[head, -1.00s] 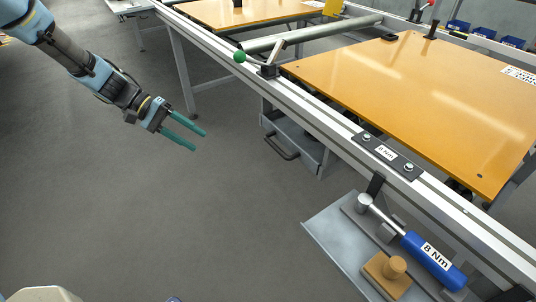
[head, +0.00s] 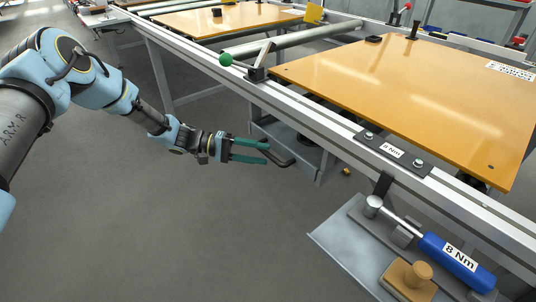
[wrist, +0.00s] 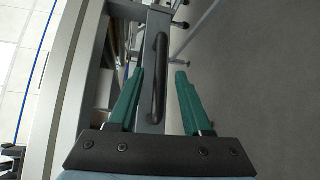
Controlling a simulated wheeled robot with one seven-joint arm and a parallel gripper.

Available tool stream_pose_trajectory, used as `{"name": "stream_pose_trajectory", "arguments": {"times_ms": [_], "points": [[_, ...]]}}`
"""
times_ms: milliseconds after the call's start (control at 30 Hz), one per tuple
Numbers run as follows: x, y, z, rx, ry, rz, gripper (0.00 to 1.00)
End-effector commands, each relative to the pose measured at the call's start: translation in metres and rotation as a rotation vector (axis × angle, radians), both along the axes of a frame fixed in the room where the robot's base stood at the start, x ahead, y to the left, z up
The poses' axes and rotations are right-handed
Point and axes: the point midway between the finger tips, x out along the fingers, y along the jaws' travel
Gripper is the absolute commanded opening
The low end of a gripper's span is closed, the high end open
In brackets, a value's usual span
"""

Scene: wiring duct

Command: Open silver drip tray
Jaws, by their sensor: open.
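The silver drip tray (head: 312,150) is a grey metal drawer-like box under the workbench rail, with a dark curved handle (head: 284,161) on its front. The wrist view also shows the handle (wrist: 158,78) upright in the picture, between and ahead of the two fingers. My gripper (head: 268,151) has green fingers, open, and reaches toward the handle from the left. In the head view the fingertips overlap the handle's near end. In the wrist view the left finger lies close to the handle, with a wider gap to the right finger. I cannot tell whether they touch.
The aluminium rail (head: 310,120) runs above the tray. A grey shelf (head: 345,250) at the lower right holds a blue 8 Nm torque wrench (head: 455,262) and a wooden block with a knob (head: 410,280). An orange panel (head: 420,100) lies behind the rail. The floor at left is clear.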

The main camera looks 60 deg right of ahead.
Motion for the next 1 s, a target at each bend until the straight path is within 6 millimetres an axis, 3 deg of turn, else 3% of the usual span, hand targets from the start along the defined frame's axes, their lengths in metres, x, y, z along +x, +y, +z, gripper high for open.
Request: {"name": "stream_pose_trajectory", "arguments": {"times_ms": [200,567,1000], "points": [[-0.022,-0.011,-0.004,0.002,-0.001,-0.001,0.5],[-0.026,-0.013,-0.005,0.002,-0.001,0.001,0.5],[-0.026,-0.013,-0.005,0.002,-0.001,0.0,0.01]]}}
